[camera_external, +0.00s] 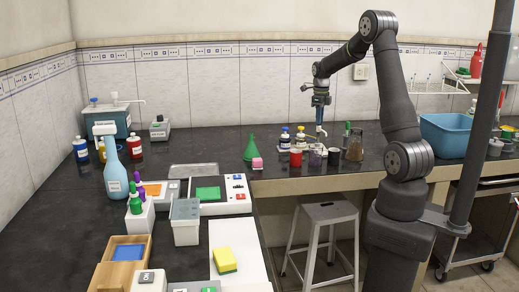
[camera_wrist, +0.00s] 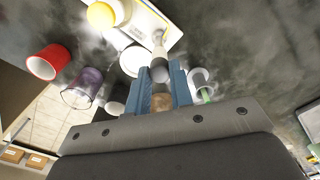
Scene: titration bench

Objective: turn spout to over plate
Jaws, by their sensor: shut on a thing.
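My gripper (camera_external: 321,101) points down above the far bench, right of the middle. In the wrist view its blue fingers (camera_wrist: 167,84) are shut on a pale grey, round-ended piece (camera_wrist: 159,68), which looks like the spout. A narrow pale part runs from it toward a white rectangular plate (camera_wrist: 148,17) at the top of that view. A brownish part shows lower between the fingers. The fingers hide much of the held piece, so its exact direction is hard to tell. In the external view a thin white upright part shows just under my gripper.
A red cup (camera_wrist: 48,62) and a purple glass (camera_wrist: 82,88) stand left of my fingers. A yellow-topped item (camera_wrist: 103,14) is at the upper left. A green-handled item (camera_wrist: 205,92) stands close on the right. A green funnel (camera_external: 250,148) stands farther left on the bench.

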